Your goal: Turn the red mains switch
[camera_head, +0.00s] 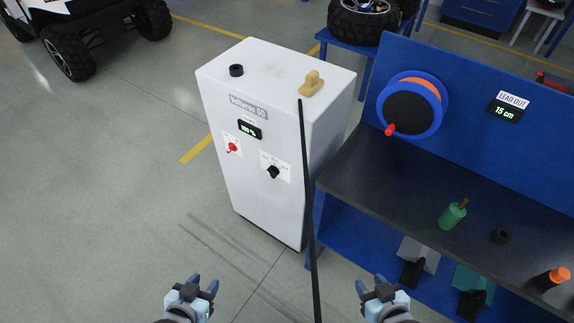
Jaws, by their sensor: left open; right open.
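The red mains switch (232,147) is a small red knob on a pale plate, on the front face of a white cabinet (240,185). The cabinet stands upright on the floor ahead of me. A small display lit in green (249,130) and a black rotary knob (273,172) are on the same face. My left gripper (204,283) is open and empty, low in the view, well short of the cabinet. My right gripper (370,284) is open and empty, low and further right. Neither touches anything.
A thin black pole or cable (307,190) runs down in front of the cabinet's right edge. A blue bench (360,165) with a dark top stands at the right, with a blue reel (437,112) on its back panel. The floor left of the cabinet is clear.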

